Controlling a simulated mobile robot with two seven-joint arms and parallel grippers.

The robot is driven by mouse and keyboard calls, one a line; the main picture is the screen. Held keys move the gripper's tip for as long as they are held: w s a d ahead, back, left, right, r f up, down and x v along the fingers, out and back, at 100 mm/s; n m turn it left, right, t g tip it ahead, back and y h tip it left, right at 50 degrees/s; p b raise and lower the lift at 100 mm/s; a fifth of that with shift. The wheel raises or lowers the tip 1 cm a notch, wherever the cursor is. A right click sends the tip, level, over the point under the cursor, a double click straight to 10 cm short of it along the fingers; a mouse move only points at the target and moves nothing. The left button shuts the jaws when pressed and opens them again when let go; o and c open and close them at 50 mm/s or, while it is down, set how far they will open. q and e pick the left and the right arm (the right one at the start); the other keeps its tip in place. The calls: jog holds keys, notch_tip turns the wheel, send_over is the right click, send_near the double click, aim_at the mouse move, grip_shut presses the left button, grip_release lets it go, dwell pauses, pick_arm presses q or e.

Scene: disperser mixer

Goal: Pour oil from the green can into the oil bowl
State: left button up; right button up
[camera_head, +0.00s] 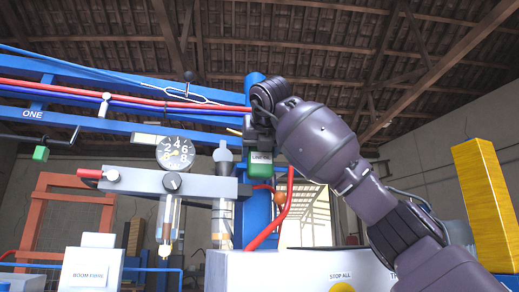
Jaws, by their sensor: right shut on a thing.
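The green can (260,163), with a pale label, hangs near the middle of the head view, just in front of the blue post. My right gripper (258,143) is shut on it from above; the fingers are small and dark here. The can looks roughly upright. To its left, a grey block (140,184) carries a clear bowl with yellowish liquid (168,218) and a second clear bowl (222,222) under a grey funnel-like top (223,160). I cannot tell which is the oil bowl. The can is right of that top and apart from it. My left gripper is not in view.
A round gauge (175,153) stands above the grey block. Red and blue pipes (130,100) and a blue beam (60,68) run across the upper left. A red hose (277,225) drops below the can. A white panel (290,268) fills the lower middle.

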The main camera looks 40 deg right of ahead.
jog(key=shift+d+r+p, duration=0.1)
jog(key=shift+r+p, duration=0.05)
jog(key=shift+p, duration=0.3)
jog(key=shift+s+d+n+h+p, duration=0.1)
jog(key=shift+s+n+h+p, duration=0.15)
jog(key=shift+n+p, duration=0.35)
jog(key=shift+d+r+n+g+h+p, duration=0.1)
jog(key=shift+d+n+g+h+p, duration=0.1)
jog(key=shift+n+g+h+p, duration=0.4)
jog(key=shift+s+d+n+p, duration=0.15)
jog(key=shift+n+p, duration=0.35)
jog(key=shift+p, duration=0.3)
jog(key=shift+n+h+p, duration=0.45)
jog(key=shift+n+p, duration=0.25)
jog(key=shift+p, duration=0.1)
jog(key=shift+r+n+h+p, duration=0.1)
jog(key=shift+n+h+p, duration=0.2)
jog(key=shift+n+p, duration=0.1)
